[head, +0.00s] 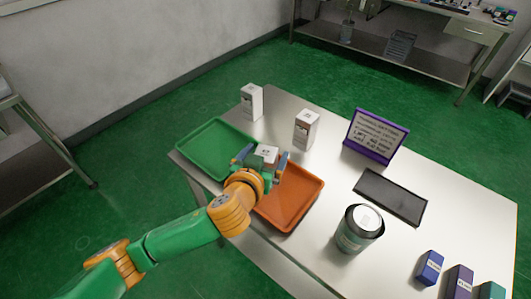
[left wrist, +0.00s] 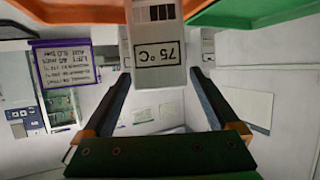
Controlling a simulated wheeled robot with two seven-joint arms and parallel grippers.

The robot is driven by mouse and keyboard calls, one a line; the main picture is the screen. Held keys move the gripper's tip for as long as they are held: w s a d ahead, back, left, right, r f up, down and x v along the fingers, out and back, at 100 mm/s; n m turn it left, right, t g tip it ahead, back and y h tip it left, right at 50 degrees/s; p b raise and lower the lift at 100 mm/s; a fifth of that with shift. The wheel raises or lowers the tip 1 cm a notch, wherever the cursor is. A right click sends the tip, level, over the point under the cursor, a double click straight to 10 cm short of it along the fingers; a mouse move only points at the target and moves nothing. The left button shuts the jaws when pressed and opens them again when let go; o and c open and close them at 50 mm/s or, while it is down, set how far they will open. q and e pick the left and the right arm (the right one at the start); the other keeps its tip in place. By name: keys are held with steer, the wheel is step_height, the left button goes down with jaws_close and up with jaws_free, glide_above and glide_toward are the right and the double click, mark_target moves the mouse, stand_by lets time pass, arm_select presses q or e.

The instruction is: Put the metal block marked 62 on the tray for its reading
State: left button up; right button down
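A pale box-shaped block (head: 267,153) is between the fingers of my left gripper (head: 264,160), over the inner edges of the two trays. The green tray (head: 190,139) lies to the left and the orange tray (head: 312,187) to the right. The block's lower part is hidden. My right gripper is not in view.
Two similar pale blocks stand behind the trays, one at the back left (head: 251,103) and one nearer (head: 306,130). A purple-framed sign (head: 376,136), a dark flat pad (head: 390,196), a lidded cup (head: 358,230) and small coloured boxes (head: 430,268) occupy the right side.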

arm_select(q)
steer(key=shift+r, duration=0.1)
steer(key=p+v, duration=0.5)
steer(key=v, duration=0.7)
